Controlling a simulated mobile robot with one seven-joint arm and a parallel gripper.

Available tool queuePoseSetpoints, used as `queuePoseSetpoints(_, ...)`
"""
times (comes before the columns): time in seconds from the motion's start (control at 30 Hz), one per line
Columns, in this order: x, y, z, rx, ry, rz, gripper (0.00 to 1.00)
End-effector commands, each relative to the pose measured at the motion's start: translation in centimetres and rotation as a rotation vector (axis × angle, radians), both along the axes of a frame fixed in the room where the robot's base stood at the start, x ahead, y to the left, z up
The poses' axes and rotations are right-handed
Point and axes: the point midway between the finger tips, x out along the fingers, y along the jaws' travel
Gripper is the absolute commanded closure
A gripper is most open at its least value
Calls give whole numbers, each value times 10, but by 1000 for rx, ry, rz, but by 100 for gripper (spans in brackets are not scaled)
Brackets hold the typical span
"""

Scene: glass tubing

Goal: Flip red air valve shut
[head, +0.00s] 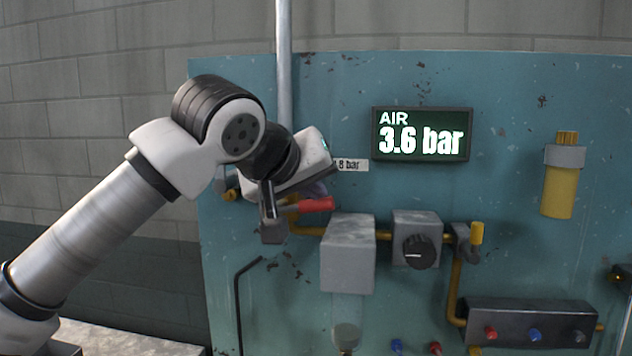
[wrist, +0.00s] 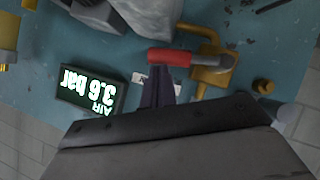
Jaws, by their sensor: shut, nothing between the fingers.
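The red valve handle (head: 316,204) points right from its valve (head: 273,232) on the blue panel, lying about level above the yellow pipe. In the wrist view the red handle (wrist: 170,57) lies crosswise in front of my fingers, joined to a yellow valve part (wrist: 212,65). My gripper (head: 318,188) is shut and empty, just above the handle in the head view. In the wrist view its dark fingertips (wrist: 157,80) meet or nearly meet the handle's edge; I cannot tell if they touch. My wrist partly hides the valve area in the head view.
The air display (head: 422,134) reads 3.6 bar, right of my gripper. A grey box (head: 348,262) and a box with a black knob (head: 417,228) stick out below right. A vertical pipe (head: 284,60) runs down behind my wrist. A yellow cylinder (head: 560,190) hangs far right.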

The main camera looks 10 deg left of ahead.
Motion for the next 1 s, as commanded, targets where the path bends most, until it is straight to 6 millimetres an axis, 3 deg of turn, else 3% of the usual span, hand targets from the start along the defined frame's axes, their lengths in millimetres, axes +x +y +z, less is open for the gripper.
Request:
queuePoseSetpoints(0.3,0,-2,-12,-5,0,0,100)
queuePoseSetpoints(1.0,0,-3,-15,-5,2,-1,100)
